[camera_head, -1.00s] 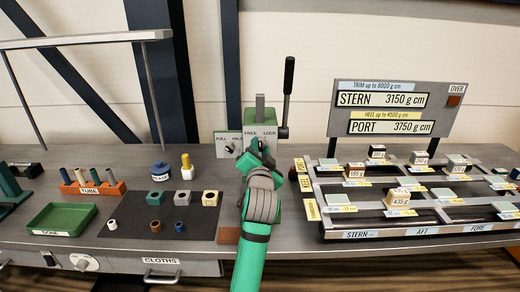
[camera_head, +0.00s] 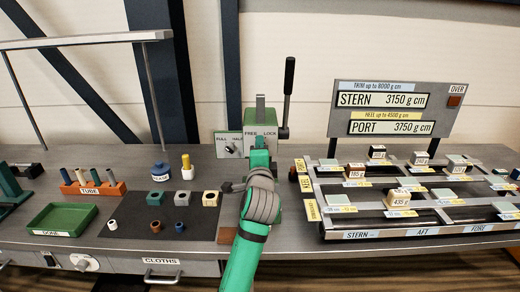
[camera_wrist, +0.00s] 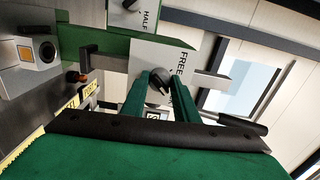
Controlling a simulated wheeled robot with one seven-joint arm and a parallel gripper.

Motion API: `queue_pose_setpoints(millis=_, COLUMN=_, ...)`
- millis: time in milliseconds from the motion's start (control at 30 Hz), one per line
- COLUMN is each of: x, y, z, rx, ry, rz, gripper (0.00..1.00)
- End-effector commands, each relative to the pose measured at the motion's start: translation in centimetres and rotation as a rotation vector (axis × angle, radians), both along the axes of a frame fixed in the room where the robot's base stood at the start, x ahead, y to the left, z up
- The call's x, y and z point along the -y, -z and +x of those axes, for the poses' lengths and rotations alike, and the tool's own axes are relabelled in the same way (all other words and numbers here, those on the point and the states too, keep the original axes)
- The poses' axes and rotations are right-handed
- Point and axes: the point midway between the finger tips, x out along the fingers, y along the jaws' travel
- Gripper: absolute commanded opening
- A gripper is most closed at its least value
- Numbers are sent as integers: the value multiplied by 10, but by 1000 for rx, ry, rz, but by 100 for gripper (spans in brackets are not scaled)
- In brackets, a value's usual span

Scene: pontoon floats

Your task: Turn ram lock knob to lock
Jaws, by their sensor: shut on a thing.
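The ram lock knob (camera_wrist: 157,87) is a small dark round knob on the white FREE/LOCK plate. In the wrist view it sits between the two green fingers of my gripper (camera_wrist: 159,98), which is shut on it. In the head view my gripper (camera_head: 259,158) reaches up to the front of the ram press and covers the knob. The FREE/LOCK plate (camera_head: 270,132) shows above it, FREE at left and LOCK at right. In the wrist view LOCK is partly behind a finger. I cannot tell which word the knob points to.
The green ram press (camera_head: 250,115) has a tall black-handled lever (camera_head: 288,85) at its right. A PULL/HALF dial box (camera_head: 229,145) stands close on the left. A weight board (camera_head: 400,195) with blocks lies to the right, and a dark mat (camera_head: 140,225) with small rings to the left.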

Motion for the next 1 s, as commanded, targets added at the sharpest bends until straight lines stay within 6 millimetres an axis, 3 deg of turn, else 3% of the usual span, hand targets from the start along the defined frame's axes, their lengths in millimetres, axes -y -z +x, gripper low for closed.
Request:
queue_pose_setpoints(millis=667, x=-1, y=1, z=0, rx=-3, ry=-2, rz=58, gripper=5)
queue_pose_setpoints(millis=700, x=-1, y=1, z=0, rx=-3, ry=-2, rz=58, gripper=34)
queue_pose_setpoints(millis=767, x=-1, y=1, z=0, rx=-3, ry=-2, rz=58, gripper=46)
queue_pose_setpoints(millis=1000, x=0, y=1, z=0, rx=-1, ry=-1, rz=57, gripper=46)
